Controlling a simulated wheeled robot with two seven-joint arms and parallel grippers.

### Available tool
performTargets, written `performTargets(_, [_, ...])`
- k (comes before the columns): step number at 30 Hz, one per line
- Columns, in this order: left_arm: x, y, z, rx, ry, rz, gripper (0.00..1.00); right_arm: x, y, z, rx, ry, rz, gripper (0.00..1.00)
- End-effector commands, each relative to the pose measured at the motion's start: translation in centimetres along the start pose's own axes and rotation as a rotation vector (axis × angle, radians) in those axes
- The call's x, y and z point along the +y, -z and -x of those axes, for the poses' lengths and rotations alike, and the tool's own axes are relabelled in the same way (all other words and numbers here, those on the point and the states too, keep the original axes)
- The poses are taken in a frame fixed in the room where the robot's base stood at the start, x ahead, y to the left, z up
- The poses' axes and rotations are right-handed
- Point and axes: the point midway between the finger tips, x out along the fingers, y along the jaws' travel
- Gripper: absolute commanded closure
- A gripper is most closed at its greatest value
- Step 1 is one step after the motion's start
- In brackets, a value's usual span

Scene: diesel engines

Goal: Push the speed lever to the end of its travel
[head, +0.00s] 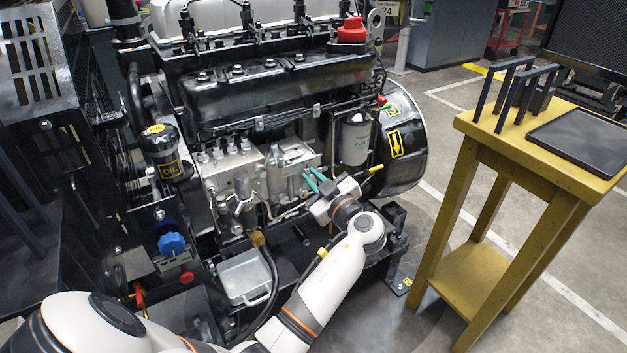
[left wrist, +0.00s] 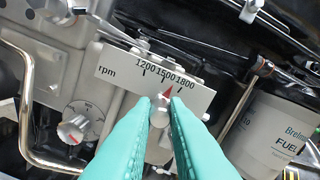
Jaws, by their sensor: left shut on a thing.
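The speed lever (left wrist: 159,116) shows its pale rounded end between the green fingertips of my left gripper (left wrist: 160,106) in the left wrist view. The gripper is shut on it, and the fingers hide most of the lever. A red pointer (left wrist: 168,90) stands near the 1500 mark, on the side toward 1800, on the white rpm plate (left wrist: 115,72). In the head view, my left gripper (head: 311,180) reaches the grey pump side of the engine, and the lever is too small to make out there. My right gripper is not in view.
A white fuel filter (head: 356,140) hangs just right of the gripper. A numbered dial (left wrist: 78,122) sits left of the plate in the left wrist view. The black oil filter (head: 163,154) is farther left. A yellow table (head: 482,150) stands at the right, with bare floor between it and the engine.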

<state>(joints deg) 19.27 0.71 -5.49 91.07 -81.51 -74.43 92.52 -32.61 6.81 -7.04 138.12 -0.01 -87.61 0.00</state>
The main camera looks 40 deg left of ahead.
Motion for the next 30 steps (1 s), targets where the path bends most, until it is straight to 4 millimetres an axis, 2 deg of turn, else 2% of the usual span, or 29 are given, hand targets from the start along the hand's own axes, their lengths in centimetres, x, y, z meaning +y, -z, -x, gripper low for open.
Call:
performTargets(1, [0.0, 0.1, 0.0, 0.001, 0.0, -0.001, 0.85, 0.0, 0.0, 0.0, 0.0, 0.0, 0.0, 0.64])
performTargets(5, [0.0, 0.1, 0.0, 0.001, 0.0, 0.0, 0.65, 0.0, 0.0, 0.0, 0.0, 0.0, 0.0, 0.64])
performTargets(15, [0.0, 0.1, 0.5, 0.002, 0.001, 0.001, 0.65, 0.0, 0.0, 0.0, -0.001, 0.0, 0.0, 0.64])
performTargets(24, [0.0, 0.1, 5.2, 0.003, 0.0, 0.001, 0.65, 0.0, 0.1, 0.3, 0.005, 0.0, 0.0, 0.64])
performTargets(30, [0.1, 0.1, 7.3, 0.002, 0.0, 0.0, 0.65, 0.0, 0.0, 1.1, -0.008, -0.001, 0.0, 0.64])
